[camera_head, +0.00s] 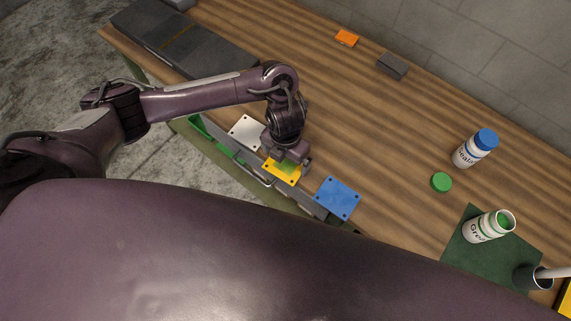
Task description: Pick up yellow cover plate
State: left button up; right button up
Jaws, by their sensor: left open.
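The yellow cover plate (281,174) lies near the front edge of the wooden table, between a white plate (246,133) and a blue plate (337,198). My left gripper (289,163) is directly over the yellow plate, pointing down, and hides part of its upper side. The gripper is open. I cannot tell whether its fingers touch the plate. A green patch shows on the plate beneath the gripper. My right gripper is not in view.
A blue-capped bottle (475,148), a green cap (441,182) and an open green-labelled jar (489,226) on a green mat (463,248) stand at the right. An orange block (347,38) and a grey block (392,66) lie at the back. The table's middle is clear.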

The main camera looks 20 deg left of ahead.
aim_at(286, 166)
pick_arm(q)
jog(key=shift+f, duration=1.25)
jog(key=c, duration=1.1)
jog(key=shift+c, duration=0.2)
jog(key=shift+w+r, duration=0.1)
jog(key=shift+r, duration=0.1)
